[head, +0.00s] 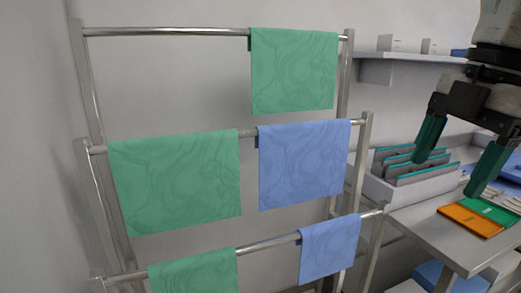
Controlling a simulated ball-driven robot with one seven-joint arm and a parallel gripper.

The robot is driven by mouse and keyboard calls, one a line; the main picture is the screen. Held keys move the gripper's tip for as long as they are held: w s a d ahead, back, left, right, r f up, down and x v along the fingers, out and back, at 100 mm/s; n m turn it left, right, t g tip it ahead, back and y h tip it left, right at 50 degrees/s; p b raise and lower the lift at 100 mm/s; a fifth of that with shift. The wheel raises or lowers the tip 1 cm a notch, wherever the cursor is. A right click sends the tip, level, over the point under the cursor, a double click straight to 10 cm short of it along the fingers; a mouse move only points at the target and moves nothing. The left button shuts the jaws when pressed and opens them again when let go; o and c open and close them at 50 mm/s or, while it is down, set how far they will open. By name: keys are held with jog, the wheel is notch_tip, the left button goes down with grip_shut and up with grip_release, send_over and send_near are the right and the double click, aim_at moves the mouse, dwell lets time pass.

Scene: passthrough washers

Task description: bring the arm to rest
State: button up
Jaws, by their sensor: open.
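My gripper (449,168) hangs at the right of the head view, with two green fingers spread apart and nothing between them. It is in front of and above a metal table (432,227). The upper part of my arm runs out of the picture at the top right.
A metal rack (160,32) at the left and middle carries several green cloths (176,180) and blue cloths (304,165) on its rails. On the table are a divided tray (376,189), an orange piece (470,220) and a green piece (490,210). A wall shelf (400,57) is behind.

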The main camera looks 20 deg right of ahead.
jog(key=w+a+f+m+t+y, duration=0.45)
jog(key=w+a+f, duration=0.35)
jog(key=w, duration=0.4)
jog(key=s+a+f+m, duration=0.15)
jog(key=f+m, duration=0.25)
jog(key=f, duration=0.7)
jog(key=a+f+m, duration=0.2)
jog(key=f+m, duration=0.2)
jog(key=f, duration=0.6)
jog(key=s+a+f+m+g+h, duration=0.1)
jog(key=s+f+m, duration=0.1)
jog(key=s+f, duration=0.5)
jog(key=s+f+m+g+h, duration=0.15)
jog(key=s+f, duration=0.25)
jog(key=f, duration=0.5)
jog(key=s+d+f+m+g+h, duration=0.1)
jog(key=s+f, duration=0.3)
jog(key=s, duration=0.4)
jog(key=s+d+f+m+g+h, duration=0.1)
jog(key=s+d+f, duration=0.3)
jog(key=s, duration=0.5)
jog(key=shift+f+m+g+h, duration=0.3)
jog(key=shift+m+h, duration=0.1)
jog(key=shift+h, duration=0.3)
